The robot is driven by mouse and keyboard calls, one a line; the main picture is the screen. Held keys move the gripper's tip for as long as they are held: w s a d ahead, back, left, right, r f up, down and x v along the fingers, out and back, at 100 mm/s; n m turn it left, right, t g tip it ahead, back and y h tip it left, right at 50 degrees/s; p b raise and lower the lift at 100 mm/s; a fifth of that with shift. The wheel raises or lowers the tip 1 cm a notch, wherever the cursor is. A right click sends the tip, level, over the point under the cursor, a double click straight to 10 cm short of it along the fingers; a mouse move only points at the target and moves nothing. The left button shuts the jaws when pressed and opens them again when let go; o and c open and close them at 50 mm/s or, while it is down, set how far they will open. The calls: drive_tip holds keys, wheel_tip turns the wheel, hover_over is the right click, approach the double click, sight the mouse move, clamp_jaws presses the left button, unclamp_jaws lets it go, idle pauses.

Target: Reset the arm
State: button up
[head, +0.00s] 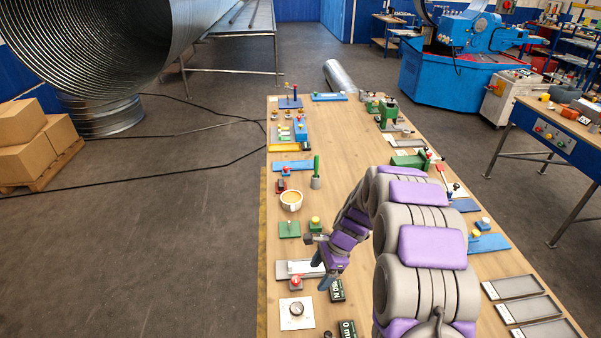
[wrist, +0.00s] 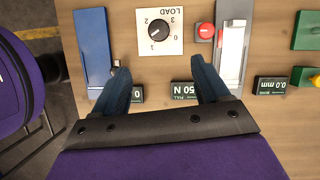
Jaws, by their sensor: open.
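My arm, grey with purple pads, reaches over the wooden workbench (head: 345,140) in the head view and bends down to the left. My gripper (head: 325,276) hangs above the bench near the white plate with a black dial (head: 296,312). In the wrist view the two blue-grey fingers of my gripper (wrist: 163,85) are spread apart with nothing between them. Beyond the fingertips lie the load dial (wrist: 158,31), a red button (wrist: 205,31) and a small black display (wrist: 185,91). The fingers partly hide some displays.
A second bench (head: 560,140) stands at right. A large spiral duct (head: 90,45) and cardboard boxes (head: 22,140) are at left. Floor left of the bench is mostly clear.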

drive_tip(key=shift+r, duration=0.1)
drive_tip(key=s+a+r+n+h+b, duration=0.1)
drive_tip(key=s+r+n+b, duration=0.3)
drive_tip(key=s, duration=0.4)
drive_tip(key=s+r+n+h+b, duration=0.1)
drive_tip(key=s+r+n, duration=0.4)
drive_tip(key=s+r, duration=0.3)
drive_tip(key=s+d+n+h+b, duration=0.1)
drive_tip(key=s+d+n+b, duration=0.1)
drive_tip(key=s, duration=0.8)
drive_tip(key=s+d+n+g+h+b, duration=0.1)
drive_tip(key=s+n, duration=0.4)
drive_tip(key=s, duration=0.6)
drive_tip(key=shift+d+f+b, duration=0.35)
drive_tip(key=shift+d+b, duration=0.2)
drive_tip(key=shift+b, duration=0.55)
